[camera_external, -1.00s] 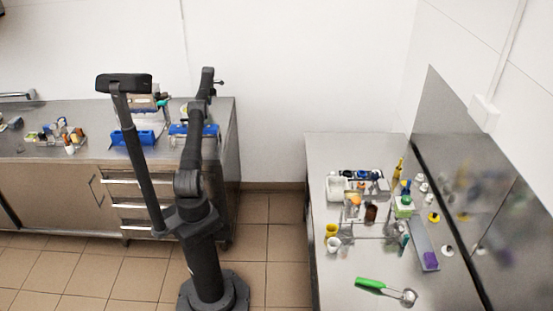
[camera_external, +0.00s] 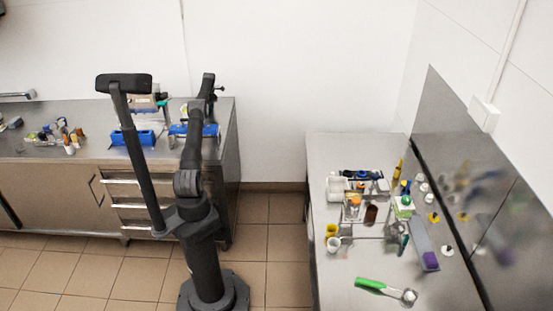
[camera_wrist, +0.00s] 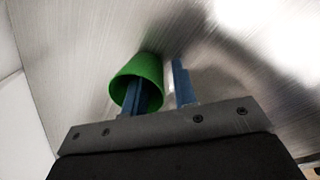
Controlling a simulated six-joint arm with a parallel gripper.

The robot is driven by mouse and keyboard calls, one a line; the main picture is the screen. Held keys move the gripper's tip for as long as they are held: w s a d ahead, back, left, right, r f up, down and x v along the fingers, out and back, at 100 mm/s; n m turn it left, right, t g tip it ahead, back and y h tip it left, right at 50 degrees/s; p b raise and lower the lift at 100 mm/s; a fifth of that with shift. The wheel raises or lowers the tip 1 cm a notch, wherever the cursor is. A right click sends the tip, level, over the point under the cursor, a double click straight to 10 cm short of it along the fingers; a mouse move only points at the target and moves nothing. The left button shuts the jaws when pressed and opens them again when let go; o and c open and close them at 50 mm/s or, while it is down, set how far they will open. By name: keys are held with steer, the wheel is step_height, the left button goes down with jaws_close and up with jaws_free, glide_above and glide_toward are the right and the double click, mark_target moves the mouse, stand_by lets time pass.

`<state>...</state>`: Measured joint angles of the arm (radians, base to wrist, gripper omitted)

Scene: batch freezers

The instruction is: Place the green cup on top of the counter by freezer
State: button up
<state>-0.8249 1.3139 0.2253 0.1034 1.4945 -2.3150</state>
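The green cup (camera_wrist: 146,70) shows in the wrist view on or close to a brushed metal surface, its open mouth toward my gripper. My gripper (camera_wrist: 161,80) is open around the cup's wall: the left blue finger reaches into the mouth, and the right finger is outside with a visible gap to the wall. The tip of the left finger is hidden in the cup. In the external view my arm reaches over the left counter (camera_external: 95,158) at its right end. The gripper's fingers and the green cup cannot be made out there.
Blue bins (camera_external: 133,138) stand on the left counter near my arm, with several small items (camera_external: 62,136) farther left. The right counter (camera_external: 335,280) holds a crowded group of containers and a green-handled scoop (camera_external: 385,290). Open floor lies between the counters.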

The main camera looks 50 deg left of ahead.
step_height(320, 180, up, 8)
steer(key=d, duration=0.1)
steer(key=shift+f, duration=0.15)
steer(key=shift+f, duration=0.1)
stand_by(0.4)
steer(key=f, duration=0.5)
steer(key=a+f, duration=0.1)
steer(key=f, duration=0.1)
steer(key=shift+f, duration=0.25)
step_height(320, 180, up, 4)
steer(key=shift+w+d+r, duration=0.1)
steer(key=shift+r, duration=0.15)
steer(key=shift+w+d+r, duration=0.2)
steer(key=shift+d+r, duration=0.25)
steer(key=shift+d, duration=0.35)
